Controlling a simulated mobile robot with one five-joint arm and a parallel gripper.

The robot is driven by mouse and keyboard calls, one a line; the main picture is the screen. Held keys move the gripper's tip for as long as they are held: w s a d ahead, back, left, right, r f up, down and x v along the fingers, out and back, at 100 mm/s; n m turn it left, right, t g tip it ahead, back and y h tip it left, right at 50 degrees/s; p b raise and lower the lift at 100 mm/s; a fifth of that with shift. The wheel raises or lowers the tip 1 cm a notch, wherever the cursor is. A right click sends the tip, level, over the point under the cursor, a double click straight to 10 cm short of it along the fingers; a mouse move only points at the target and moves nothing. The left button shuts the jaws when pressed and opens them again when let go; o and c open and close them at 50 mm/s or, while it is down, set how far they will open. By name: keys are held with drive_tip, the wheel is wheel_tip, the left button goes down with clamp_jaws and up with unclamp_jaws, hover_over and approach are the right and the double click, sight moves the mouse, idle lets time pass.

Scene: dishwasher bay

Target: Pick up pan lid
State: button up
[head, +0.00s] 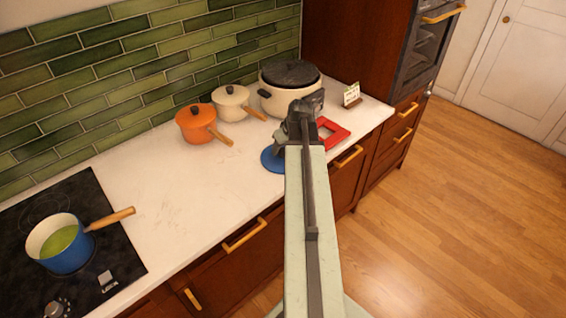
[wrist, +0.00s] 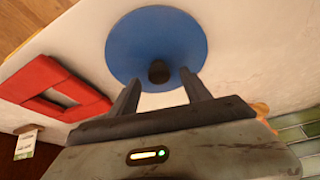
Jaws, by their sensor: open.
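The pan lid (wrist: 155,38) is a flat blue disc with a dark round knob (wrist: 158,72), lying on the white counter. In the head view the blue lid (head: 270,160) shows only in part, with my arm covering its right side. In the wrist view my gripper (wrist: 158,82) is open, its two dark fingers reaching over the near edge of the lid on either side of the knob. I cannot tell whether the fingers touch the lid or the knob. My gripper in the head view (head: 283,143) is seen from behind, above the counter by the lid.
A red square frame (head: 333,133) lies right of the lid. An orange pot (head: 195,124), a cream pot (head: 231,102) and a large cooker (head: 290,98) stand behind. A blue pan (head: 68,259) sits on the hob at left. The counter (head: 160,195) between is clear.

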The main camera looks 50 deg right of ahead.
drive_tip(key=shift+x, duration=0.8)
drive_tip(key=shift+s+r, duration=0.1)
drive_tip(key=shift+r, duration=0.1)
clamp_jaws()
drive_tip(key=shift+r, duration=0.2)
